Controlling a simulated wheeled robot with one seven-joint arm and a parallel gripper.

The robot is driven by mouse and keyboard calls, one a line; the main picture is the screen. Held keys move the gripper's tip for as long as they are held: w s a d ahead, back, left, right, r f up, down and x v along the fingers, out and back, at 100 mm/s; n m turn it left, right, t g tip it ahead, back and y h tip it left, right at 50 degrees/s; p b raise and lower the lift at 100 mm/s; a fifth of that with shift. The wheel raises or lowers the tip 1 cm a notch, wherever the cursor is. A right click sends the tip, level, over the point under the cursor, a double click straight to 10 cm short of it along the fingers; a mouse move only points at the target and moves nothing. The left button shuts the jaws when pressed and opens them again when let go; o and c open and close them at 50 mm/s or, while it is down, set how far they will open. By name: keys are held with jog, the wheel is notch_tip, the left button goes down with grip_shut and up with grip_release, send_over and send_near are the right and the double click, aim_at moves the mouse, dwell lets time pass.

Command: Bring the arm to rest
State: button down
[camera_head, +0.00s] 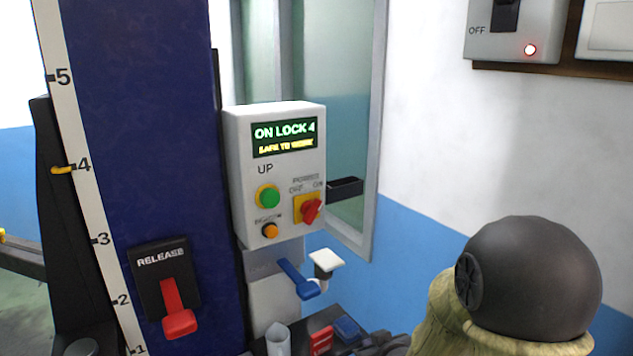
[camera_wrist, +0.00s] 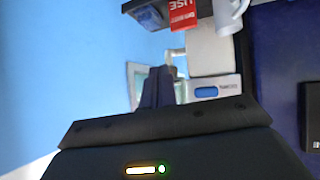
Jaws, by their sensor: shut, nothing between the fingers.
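My gripper (camera_wrist: 158,88) shows in the wrist view as dark fingers held together, with nothing between them. It points toward the wall area beside the lift's blue column (camera_wrist: 283,60). I cannot make out the gripper in the head view. The control box (camera_head: 275,180) on the column reads "ON LOCK 4" and "SAFE TO WORK". It has a green UP button (camera_head: 268,196), an orange button (camera_head: 270,230) and a red power switch (camera_head: 308,209). A red release lever (camera_head: 178,318) hangs in a black housing on the column.
A blue lever (camera_head: 298,280) juts out below the box. A tray holds a white mug (camera_wrist: 227,14), a red item (camera_wrist: 183,14) and a blue item (camera_wrist: 149,18). A dark rounded head shape (camera_head: 535,280) above olive cloth fills the right foreground. A switch panel (camera_head: 513,32) is on the wall.

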jog(key=s+d+r+m+g+h+p, duration=0.1)
jog(key=s+m+g, duration=0.1)
jog(key=s+g, duration=0.2)
jog(key=s+d+r+m+g+h+p, duration=0.1)
jog(key=s+g, duration=0.3)
jog(key=s, duration=0.7)
jog(key=shift+s+d+r+m+p, duration=0.25)
jog(key=shift+d+r+m, duration=0.2)
jog(key=shift+d, duration=0.35)
dwell(0.4)
